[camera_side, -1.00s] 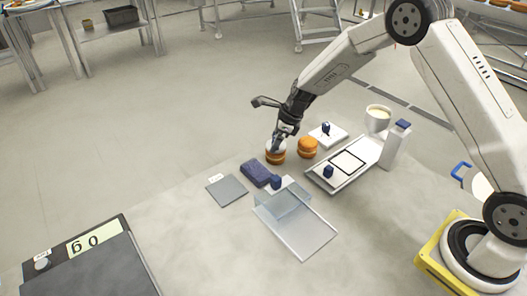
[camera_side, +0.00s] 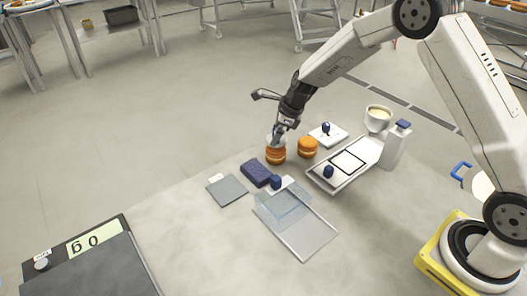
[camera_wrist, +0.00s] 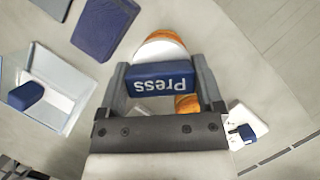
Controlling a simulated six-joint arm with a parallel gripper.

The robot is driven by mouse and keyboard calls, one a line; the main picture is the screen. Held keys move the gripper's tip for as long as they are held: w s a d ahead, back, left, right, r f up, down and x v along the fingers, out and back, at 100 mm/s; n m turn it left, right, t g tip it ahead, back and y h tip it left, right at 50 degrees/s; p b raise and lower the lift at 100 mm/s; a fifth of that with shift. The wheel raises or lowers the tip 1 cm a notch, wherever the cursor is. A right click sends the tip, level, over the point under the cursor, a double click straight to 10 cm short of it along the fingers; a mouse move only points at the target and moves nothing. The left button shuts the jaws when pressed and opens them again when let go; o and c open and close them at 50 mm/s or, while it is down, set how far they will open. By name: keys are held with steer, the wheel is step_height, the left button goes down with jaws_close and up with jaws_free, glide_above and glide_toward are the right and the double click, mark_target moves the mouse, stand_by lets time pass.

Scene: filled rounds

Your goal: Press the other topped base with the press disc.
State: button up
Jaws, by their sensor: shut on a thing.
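My gripper (camera_side: 278,130) is shut on the blue handle of the press disc, which reads "Press" in the wrist view (camera_wrist: 160,82). The white disc (camera_side: 275,140) is right above the left orange topped base (camera_side: 275,156); I cannot tell whether they touch. That round's edge also shows past the disc in the wrist view (camera_wrist: 163,36). The second orange topped base (camera_side: 308,147) stands just right of it, with a pale filling line. In the wrist view it is partly hidden behind my gripper (camera_wrist: 185,103).
A dark blue cloth-like block (camera_side: 255,172) and a grey square (camera_side: 227,190) lie to the left. A clear-covered tray (camera_side: 310,238) is in front. A white tray (camera_side: 328,182), a bottle (camera_side: 396,147), a cup (camera_side: 378,117) and a small white plate (camera_side: 335,139) stand to the right.

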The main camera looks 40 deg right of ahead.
steer(key=shift+r, duration=1.85)
